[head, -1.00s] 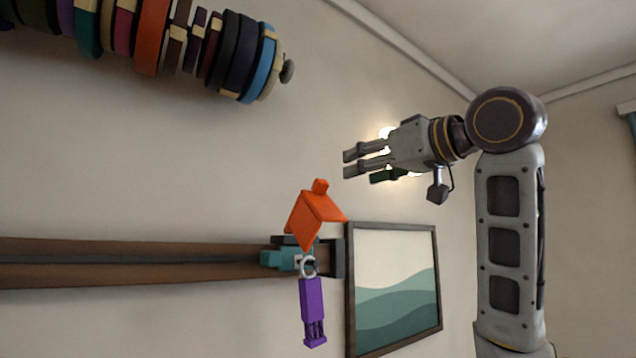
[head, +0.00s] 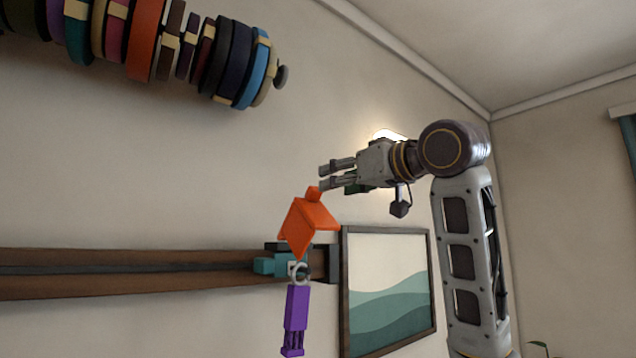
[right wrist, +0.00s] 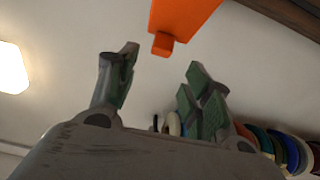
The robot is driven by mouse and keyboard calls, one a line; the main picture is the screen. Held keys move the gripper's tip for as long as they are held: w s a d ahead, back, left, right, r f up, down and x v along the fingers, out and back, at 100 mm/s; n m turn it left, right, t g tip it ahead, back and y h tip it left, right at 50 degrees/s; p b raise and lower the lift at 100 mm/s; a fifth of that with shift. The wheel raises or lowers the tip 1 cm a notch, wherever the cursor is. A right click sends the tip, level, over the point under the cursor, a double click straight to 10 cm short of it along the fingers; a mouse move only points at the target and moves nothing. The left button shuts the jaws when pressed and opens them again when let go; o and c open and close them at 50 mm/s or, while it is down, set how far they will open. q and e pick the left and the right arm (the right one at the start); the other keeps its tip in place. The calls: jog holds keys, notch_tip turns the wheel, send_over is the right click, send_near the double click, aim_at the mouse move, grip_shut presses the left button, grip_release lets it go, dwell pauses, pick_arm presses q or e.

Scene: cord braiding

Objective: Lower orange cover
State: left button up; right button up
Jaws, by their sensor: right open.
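The orange cover (head: 308,222) stands raised and tilted above the teal block (head: 272,264) at the end of the brown rail, with its small knob at the top. A metal ring (head: 299,273) with a purple tag (head: 295,310) hangs below it. My right gripper (head: 328,174) is open and empty, just above and right of the knob in the head view. In the right wrist view the cover (right wrist: 182,18) shows at the top, its knob beyond the gap between my open fingers (right wrist: 158,85). My left gripper is not in view.
The brown rail (head: 130,272) runs along the wall from the left. A framed picture (head: 390,290) hangs right of the cover. A rack of coloured spools (head: 145,40) is at the upper left. The wall between the spools and the rail is bare.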

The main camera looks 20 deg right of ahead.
aim_at(316, 187)
jog(key=p+x, duration=0.2)
jog(key=x, duration=0.4)
jog(key=shift+w+r, duration=0.1)
jog(key=shift+w, duration=0.1)
jog(key=shift+x, duration=0.75)
jog(key=shift+c, duration=0.3)
